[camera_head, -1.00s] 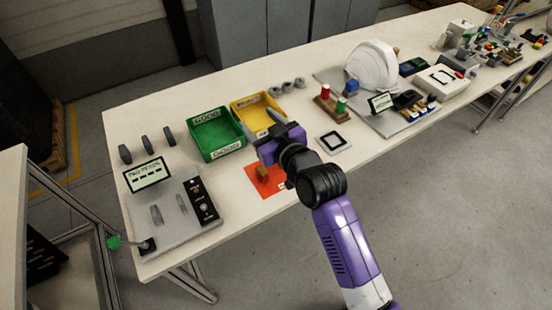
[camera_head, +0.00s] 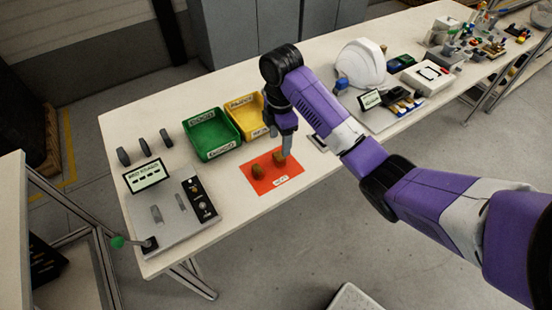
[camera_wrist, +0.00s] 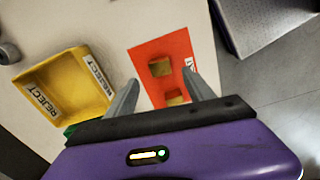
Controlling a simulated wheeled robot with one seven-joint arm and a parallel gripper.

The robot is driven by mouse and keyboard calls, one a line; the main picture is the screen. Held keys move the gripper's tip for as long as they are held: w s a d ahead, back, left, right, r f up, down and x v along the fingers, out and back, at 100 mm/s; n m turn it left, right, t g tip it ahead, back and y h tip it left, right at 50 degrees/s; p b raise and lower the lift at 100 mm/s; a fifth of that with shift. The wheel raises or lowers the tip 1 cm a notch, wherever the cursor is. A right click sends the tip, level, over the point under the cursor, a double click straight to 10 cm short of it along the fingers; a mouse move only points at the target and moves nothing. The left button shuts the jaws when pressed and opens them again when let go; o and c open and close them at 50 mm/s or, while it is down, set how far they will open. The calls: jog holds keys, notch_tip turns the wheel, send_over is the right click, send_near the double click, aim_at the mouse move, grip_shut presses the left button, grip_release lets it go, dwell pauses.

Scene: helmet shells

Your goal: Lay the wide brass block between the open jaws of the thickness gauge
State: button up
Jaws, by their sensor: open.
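Two brass blocks stand on the red mat (camera_head: 262,184). The left block (camera_head: 257,170) is also the farther one in the wrist view (camera_wrist: 160,67). The right block (camera_head: 279,158) is the nearer one in the wrist view (camera_wrist: 175,97), partly hidden by my gripper's body. I cannot tell surely which is wider. My gripper (camera_head: 287,153) points down at the mat's right end, beside the right block. Its open fingers show in the wrist view (camera_wrist: 160,77), with nothing visibly held. The gauge (camera_head: 180,232), a grey plate with two upright jaws, stands at front left.
A green tray (camera_head: 213,154) and a yellow reject tray (camera_head: 247,128) stand behind the mat. A small display (camera_head: 148,176) and several dark upright pieces stand behind the gauge. A white helmet shell (camera_head: 361,64) is farther right. Bare table lies between mat and gauge.

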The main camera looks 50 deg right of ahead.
aim_at(279, 155)
jog(key=shift+f+p, duration=0.65)
jog(key=shift+f, duration=3.3)
jog(key=shift+c, duration=0.4)
jog(key=shift+r, duration=0.1)
grip_shut()
